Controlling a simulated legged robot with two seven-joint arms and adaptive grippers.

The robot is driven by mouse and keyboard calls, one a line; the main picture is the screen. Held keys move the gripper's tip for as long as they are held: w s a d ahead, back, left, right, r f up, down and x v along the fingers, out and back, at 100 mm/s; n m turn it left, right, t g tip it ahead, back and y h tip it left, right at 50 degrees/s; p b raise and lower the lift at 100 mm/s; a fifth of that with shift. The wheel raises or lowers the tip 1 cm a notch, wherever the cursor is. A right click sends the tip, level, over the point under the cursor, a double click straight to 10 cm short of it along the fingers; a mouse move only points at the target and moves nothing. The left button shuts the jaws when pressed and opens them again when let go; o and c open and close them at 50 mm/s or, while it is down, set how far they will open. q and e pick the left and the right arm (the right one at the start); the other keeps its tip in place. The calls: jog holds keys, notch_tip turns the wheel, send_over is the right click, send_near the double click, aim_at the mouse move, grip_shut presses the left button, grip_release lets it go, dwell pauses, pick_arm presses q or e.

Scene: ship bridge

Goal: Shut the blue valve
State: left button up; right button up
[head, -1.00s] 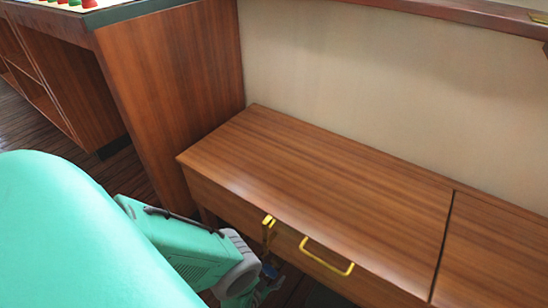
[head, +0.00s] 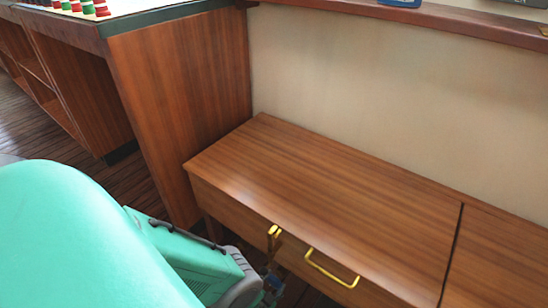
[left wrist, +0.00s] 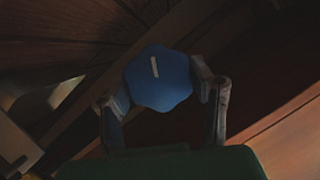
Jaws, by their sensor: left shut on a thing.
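The blue valve (left wrist: 158,79) shows in the left wrist view as a round, lobed knob with a pale bar-shaped mark on its face. My left gripper (left wrist: 160,92) has one finger on each side of the knob and is shut on it. In the head view my left gripper (head: 272,284) is low in the picture, beside the front of the wooden bench. My own arm hides much of it there, and I cannot make out the valve clearly in that view. My right gripper is in neither view.
A wooden console (head: 180,95) with coloured buttons stands at the upper left. A ledge (head: 450,18) runs along the wall. The bench top is clear.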

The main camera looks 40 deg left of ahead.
pick_arm(q)
jog(key=o, duration=1.2)
jog(key=shift+c, duration=0.2)
